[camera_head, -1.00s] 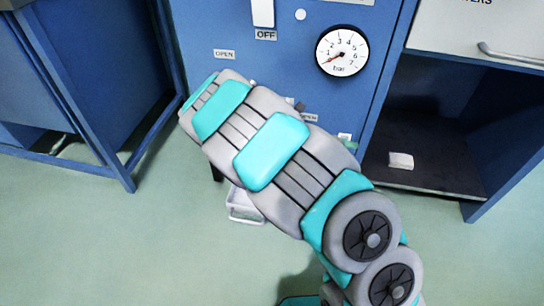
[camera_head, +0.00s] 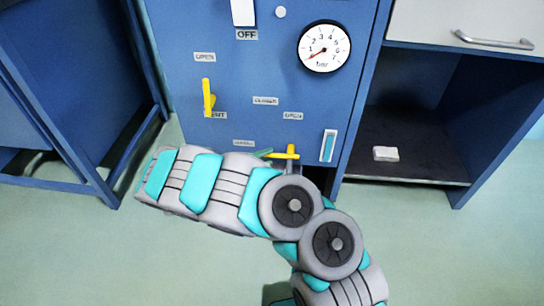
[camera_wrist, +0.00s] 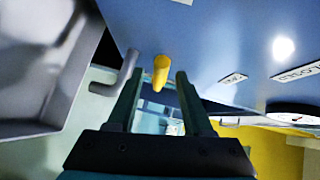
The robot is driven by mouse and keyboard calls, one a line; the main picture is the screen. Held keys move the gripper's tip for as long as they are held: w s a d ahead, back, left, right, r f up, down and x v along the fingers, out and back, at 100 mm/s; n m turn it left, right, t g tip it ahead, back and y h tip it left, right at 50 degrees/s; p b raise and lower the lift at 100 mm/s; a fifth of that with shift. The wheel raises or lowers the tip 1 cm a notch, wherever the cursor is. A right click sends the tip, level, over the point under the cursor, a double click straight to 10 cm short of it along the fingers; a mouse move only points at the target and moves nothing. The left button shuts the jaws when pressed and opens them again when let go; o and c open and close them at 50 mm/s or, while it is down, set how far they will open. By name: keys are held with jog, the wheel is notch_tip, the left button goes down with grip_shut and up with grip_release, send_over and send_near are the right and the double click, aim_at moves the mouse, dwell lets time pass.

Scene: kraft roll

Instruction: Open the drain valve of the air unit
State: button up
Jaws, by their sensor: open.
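The air unit (camera_head: 240,75) is a blue panel with two yellow valve handles. One handle (camera_head: 208,97) stands upright at the left, between an OPEN label and a lower label. The other handle (camera_head: 285,154) is low on the panel, just above my arm, near an OPEN label (camera_head: 292,115). The lettering does not show which is the drain valve. In the wrist view my gripper (camera_wrist: 159,82) is open. A yellow handle end (camera_wrist: 161,73) shows between its two fingers, with no clear contact. My arm hides most of the gripper in the head view.
A pressure gauge (camera_head: 325,46) and a white switch (camera_head: 243,12) marked OFF are on the panel. A sight glass (camera_head: 328,146) is right of the low handle. A bent grey pipe (camera_wrist: 126,72) is close beside the left finger. An open cabinet (camera_head: 415,120) stands at right.

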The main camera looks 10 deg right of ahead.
aim_at(270, 156)
jog(key=shift+x, duration=1.7)
grip_shut()
